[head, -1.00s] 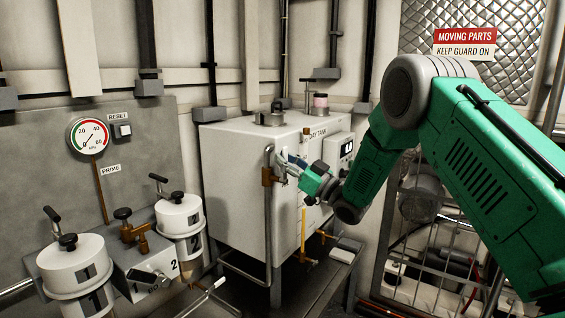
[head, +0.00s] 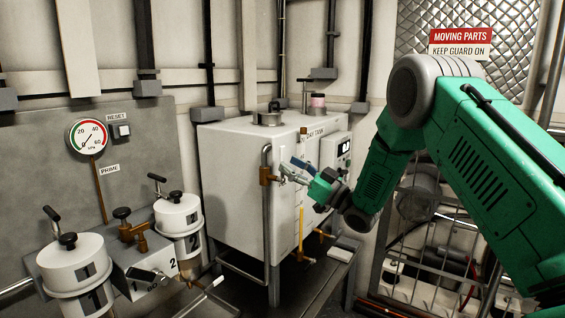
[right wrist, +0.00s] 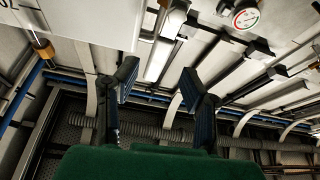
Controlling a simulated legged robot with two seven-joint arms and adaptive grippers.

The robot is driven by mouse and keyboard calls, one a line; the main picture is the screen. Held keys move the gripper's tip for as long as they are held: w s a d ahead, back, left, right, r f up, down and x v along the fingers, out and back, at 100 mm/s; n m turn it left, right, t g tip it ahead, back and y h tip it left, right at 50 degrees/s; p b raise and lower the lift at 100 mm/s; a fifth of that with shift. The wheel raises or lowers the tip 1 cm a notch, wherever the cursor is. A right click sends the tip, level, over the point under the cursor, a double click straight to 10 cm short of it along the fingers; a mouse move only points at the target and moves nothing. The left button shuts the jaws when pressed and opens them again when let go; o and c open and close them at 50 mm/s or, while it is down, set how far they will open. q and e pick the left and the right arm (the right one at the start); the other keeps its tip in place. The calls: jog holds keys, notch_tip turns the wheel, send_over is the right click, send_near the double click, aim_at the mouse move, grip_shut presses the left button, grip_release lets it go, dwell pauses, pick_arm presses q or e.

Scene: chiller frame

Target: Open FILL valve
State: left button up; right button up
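A brass valve (head: 266,175) sits on the grey pipe at the left front corner of the white day tank (head: 232,185). I cannot read a FILL label on it. My right gripper (head: 296,169) is just right of this valve, in front of the tank face, with a small visible gap to the brass body. In the right wrist view the two fingers (right wrist: 158,85) stand apart with nothing clearly held between them. A pale bar shows beyond the gap; I cannot tell whether it is a handle. My left gripper is out of view.
A yellow sight tube (head: 301,230) and small brass fittings are below the gripper. Filter housings (head: 72,262) and a pressure gauge (head: 88,136) are at left. A wire guard (head: 430,255) stands at right behind my arm.

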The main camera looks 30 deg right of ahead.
jog(key=v, duration=0.8)
jog(key=shift+s+f, duration=0.25)
jog(key=shift+s, duration=0.05)
jog(key=shift+d, duration=0.15)
